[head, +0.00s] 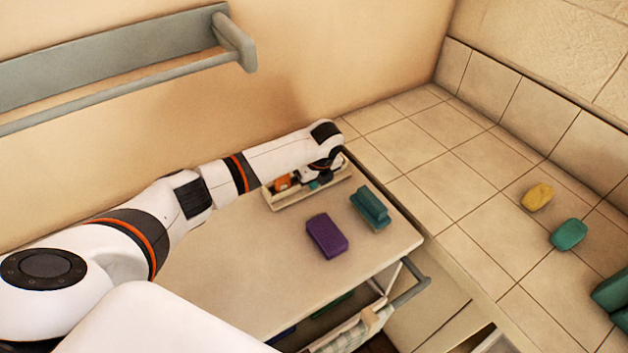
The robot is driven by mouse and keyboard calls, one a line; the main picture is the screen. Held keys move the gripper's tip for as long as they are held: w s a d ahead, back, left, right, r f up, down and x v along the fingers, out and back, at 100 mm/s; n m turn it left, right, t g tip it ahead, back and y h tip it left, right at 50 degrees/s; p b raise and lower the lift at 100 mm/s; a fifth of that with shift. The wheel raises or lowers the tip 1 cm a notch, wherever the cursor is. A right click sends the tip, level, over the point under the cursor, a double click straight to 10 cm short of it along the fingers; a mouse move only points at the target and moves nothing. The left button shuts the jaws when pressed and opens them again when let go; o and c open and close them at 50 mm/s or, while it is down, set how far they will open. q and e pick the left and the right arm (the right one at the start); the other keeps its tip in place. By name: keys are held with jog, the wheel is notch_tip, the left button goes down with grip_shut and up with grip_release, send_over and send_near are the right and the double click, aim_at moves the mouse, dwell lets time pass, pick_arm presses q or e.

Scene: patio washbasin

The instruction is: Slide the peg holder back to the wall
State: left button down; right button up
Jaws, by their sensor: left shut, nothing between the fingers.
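The peg holder seems to be the long, low beige box (312,194) on the countertop, on the side towards the wall. My left arm reaches across from the left, and my left gripper (318,175) is at the box's right half, pointing down. The gripper is shut with nothing held. The fingertips are small and partly hidden, so I cannot tell whether they touch the box. My arm hides the box's back side and any gap to the wall. My right gripper is out of view.
A purple block (327,236) and a teal block-like thing (370,207) lie on the counter in front of the box. A grey rail shelf (120,65) hangs on the wall. Yellow (538,197) and green (568,234) pieces lie on the tiles at right. The counter's left-middle is clear.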

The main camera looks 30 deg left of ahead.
pick_arm(q)
jog(key=shift+a, duration=0.15)
jog(key=w+a+b, duration=0.1)
jog(key=a, duration=0.1)
jog(key=w+a+b, duration=0.1)
jog(key=w+a, duration=0.1)
jog(key=w+a+b, duration=0.1)
jog(key=a, duration=0.2)
jog(key=shift+w+f, duration=0.2)
jog(key=shift+f, duration=0.05)
jog(key=w+a+b, duration=0.1)
jog(key=a, duration=0.1)
jog(key=w+a+b, duration=0.1)
jog(key=b, duration=0.1)
jog(key=w+a+b, duration=0.1)
jog(key=a+b, duration=0.1)
jog(key=shift+w+a, duration=0.15)
jog(key=shift+a, duration=0.2)
jog(key=shift+w+a+r+b, duration=0.2)
jog(key=shift+w+a+b, duration=0.15)
jog(key=shift+a+b, duration=0.25)
jog(key=shift+r, duration=0.1)
